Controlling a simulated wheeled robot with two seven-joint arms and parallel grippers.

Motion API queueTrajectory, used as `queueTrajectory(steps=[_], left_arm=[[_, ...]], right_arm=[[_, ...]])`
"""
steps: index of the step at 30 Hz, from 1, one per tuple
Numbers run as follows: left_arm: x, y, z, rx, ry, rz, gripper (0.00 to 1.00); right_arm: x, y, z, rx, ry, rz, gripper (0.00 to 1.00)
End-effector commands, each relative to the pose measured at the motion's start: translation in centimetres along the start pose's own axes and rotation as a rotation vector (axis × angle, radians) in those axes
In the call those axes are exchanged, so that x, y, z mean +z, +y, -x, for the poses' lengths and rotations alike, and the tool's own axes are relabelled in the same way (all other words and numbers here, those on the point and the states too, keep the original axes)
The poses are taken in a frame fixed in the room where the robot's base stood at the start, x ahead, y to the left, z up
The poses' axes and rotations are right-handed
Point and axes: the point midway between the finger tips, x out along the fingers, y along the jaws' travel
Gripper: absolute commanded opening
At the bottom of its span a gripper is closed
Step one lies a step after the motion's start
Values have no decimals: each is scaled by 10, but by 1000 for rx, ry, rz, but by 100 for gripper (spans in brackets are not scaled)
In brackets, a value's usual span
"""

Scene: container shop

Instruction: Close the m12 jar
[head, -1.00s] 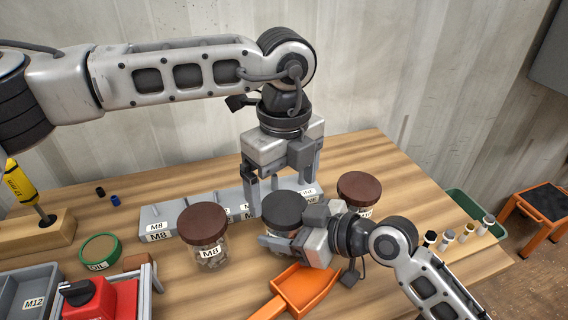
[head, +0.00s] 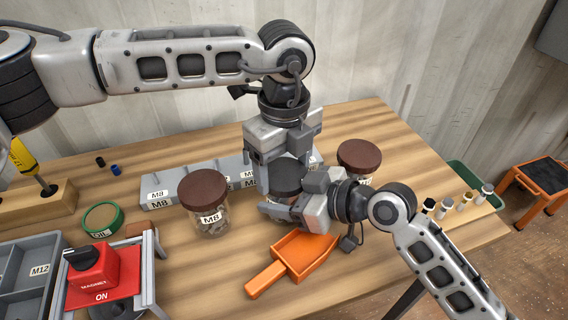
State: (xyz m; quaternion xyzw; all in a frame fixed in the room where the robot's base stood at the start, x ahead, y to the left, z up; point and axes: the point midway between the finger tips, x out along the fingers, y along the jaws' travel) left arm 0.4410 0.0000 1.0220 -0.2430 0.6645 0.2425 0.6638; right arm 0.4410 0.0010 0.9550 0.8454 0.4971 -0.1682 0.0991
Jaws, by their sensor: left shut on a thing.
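The middle jar (head: 284,197) stands between two brown-lidded jars. Its label is hidden, so I cannot read it as M12. Its dark lid (head: 287,172) shows between the fingers of my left gripper (head: 282,178), which points straight down from above and is shut on the lid. Whether the lid is seated level is hidden by the fingers. My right gripper (head: 290,202) comes in from the right, low at the jar's side. Its fingers are against or around the jar's body, but their grip is mostly hidden.
An M8 jar (head: 204,205) stands left and another brown-lidded jar (head: 358,160) right. An orange scoop (head: 305,252) lies in front. A labelled grey rack (head: 165,197) is behind. A red magnet box (head: 100,270) and grey bin (head: 25,268) are at front left.

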Motion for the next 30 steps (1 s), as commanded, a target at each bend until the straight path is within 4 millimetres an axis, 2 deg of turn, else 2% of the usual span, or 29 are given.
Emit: queueTrajectory(steps=[7, 16, 17, 18, 19, 26, 30], left_arm=[[0, 1, 0, 4, 0, -261, 43], [0, 1, 0, 5, 0, -294, 43], [0, 1, 0, 5, 0, -293, 76], [0, 1, 0, 5, 0, -293, 87], [0, 1, 0, 5, 0, -293, 92], [0, 0, 0, 1, 0, -292, 92], [0, 0, 9, -2, 0, -293, 92]], right_arm=[[0, 2, 0, 4, 0, -1, 0], [0, 2, 1, 5, 0, -2, 0], [0, 2, 1, 5, 0, -2, 0], [0, 2, 1, 5, 0, -2, 0], [0, 2, 1, 5, 0, -2, 0], [0, 1, 0, 2, 0, 0, 0], [0, 0, 0, 0, 0, 0, 0]])
